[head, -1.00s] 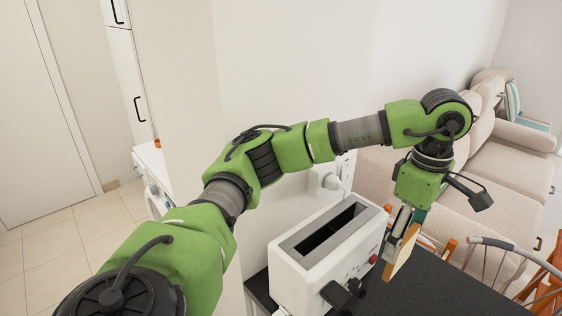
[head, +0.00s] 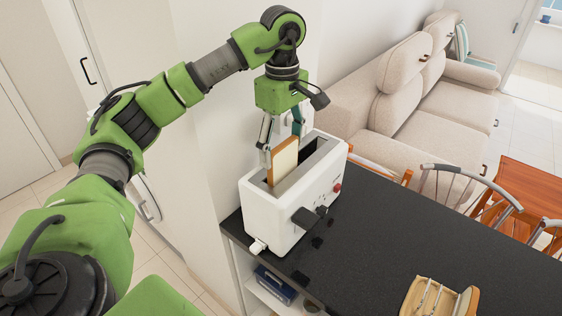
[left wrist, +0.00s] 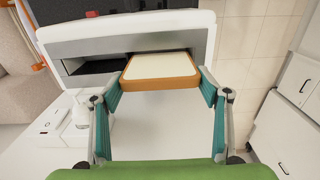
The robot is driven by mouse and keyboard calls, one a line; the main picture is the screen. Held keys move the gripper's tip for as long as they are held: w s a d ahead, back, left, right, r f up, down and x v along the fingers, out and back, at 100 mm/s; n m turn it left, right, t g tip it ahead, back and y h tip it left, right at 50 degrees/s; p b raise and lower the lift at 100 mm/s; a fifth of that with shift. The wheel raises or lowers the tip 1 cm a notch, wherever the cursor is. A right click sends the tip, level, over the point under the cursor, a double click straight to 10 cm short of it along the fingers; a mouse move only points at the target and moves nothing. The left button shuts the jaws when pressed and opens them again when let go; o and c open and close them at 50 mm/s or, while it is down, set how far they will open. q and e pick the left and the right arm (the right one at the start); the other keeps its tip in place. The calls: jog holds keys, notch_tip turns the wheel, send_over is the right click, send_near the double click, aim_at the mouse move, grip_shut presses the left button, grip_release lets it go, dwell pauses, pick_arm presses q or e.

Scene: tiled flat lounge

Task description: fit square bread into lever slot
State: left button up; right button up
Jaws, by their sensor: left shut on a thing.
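The square bread (head: 284,160) is a pale slice with a brown crust, held upright by my left gripper (head: 282,143). It also shows between the teal fingers in the left wrist view (left wrist: 160,67). The white toaster (head: 262,216) stands on the dark counter, with a long slot (head: 309,158) in its grey top and a black lever (head: 304,217) on its front side. The bread's lower edge is at the near-left end of the slot; I cannot tell how far in it is. The slot's other part is empty. My right gripper is not in view.
The dark counter (head: 400,235) is mostly clear right of the toaster. A white wall rises behind the toaster. A beige sofa (head: 400,110) and chairs (head: 465,185) stand beyond.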

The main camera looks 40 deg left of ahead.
aim_at(282, 158)
pick_arm(q)
notch_tip(282, 158, down, 3)
jog(key=shift+s+d+p, duration=0.1)
jog(key=shift+s+p, duration=0.05)
jog(key=shift+p, duration=0.3)
jog(key=shift+f, duration=0.45)
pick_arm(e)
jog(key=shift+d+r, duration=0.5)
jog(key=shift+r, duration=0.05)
pick_arm(q)
jog(key=shift+f, duration=0.15)
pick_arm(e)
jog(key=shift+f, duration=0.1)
pick_arm(q)
jog(key=o, duration=0.9)
jog(key=shift+o, duration=0.2)
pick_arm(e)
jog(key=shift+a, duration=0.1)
pick_arm(q)
jog(key=shift+r, duration=0.35)
notch_tip(282, 158, up, 5)
jog(key=shift+f+b, duration=0.1)
jog(key=shift+b, duration=0.5)
notch_tip(282, 158, up, 7)
jog(key=shift+f+p, duration=0.1)
jog(key=shift+p, duration=0.6)
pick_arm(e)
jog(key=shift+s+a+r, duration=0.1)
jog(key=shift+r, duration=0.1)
